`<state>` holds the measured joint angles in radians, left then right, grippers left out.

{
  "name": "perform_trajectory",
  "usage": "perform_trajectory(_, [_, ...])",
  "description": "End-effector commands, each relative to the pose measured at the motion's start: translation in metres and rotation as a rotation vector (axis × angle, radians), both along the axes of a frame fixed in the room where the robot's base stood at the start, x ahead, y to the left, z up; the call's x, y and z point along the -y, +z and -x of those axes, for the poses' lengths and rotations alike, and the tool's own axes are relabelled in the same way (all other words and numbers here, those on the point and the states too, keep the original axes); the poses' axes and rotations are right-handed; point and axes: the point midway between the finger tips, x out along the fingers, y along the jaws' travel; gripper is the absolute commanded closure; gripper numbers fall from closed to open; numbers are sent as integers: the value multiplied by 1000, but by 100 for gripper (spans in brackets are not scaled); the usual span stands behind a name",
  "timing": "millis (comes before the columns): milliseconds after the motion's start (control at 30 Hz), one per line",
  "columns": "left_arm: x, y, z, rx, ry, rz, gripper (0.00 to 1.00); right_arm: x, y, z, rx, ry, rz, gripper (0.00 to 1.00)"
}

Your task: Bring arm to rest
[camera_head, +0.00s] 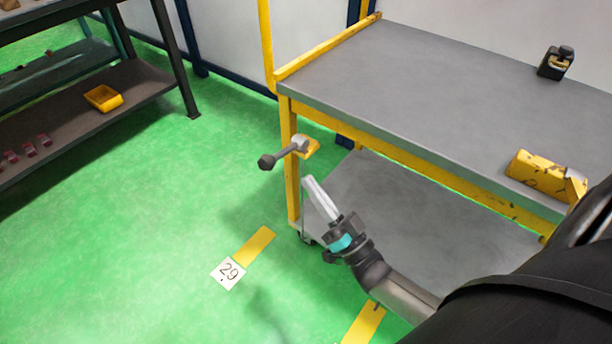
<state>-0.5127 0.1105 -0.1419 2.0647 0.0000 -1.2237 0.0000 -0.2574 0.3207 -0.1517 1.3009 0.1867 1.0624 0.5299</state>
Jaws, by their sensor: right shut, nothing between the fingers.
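My right arm comes in from the lower right. My right gripper (320,198) is shut and empty. In the picture it lies in front of the cart's lower shelf (400,205), near the front left leg and below a lever with a dark knob (284,154) on the cart's corner. The gripper appears apart from the lever, though the exact gap cannot be told. My left gripper is not in view.
The yellow cart has a grey top (400,85) with a dark clamp-like device (556,62) at the back right. A yellow block (537,173) sits at its right front edge. A dark shelf (145,85) with a yellow bin (103,98) stands left. Green floor (150,230) between is clear.

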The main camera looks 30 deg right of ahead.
Motion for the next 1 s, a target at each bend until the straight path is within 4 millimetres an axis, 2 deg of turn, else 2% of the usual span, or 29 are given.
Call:
perform_trajectory(233, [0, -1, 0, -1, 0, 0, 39, 0, -1, -1, -7, -2, 4, 100])
perform_trajectory(367, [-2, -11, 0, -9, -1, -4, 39, 0, -17, -4, -89, -23, 35, 100])
perform_trajectory(467, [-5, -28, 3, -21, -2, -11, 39, 0, -47, -5, -227, -53, 93, 100])
perform_trajectory(533, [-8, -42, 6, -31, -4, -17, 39, 0, -75, -3, -349, -73, 148, 100])
perform_trajectory(667, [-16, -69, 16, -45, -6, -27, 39, 1, -128, 12, -581, -98, 255, 100])
perform_trajectory(800, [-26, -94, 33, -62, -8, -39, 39, 3, -183, 44, -830, -101, 374, 100])
perform_trajectory(867, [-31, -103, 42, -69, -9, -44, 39, 3, -204, 62, -935, -94, 426, 100])
perform_trajectory(1000, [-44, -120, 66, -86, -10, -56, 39, 4, -247, 115, -1181, -61, 548, 100])
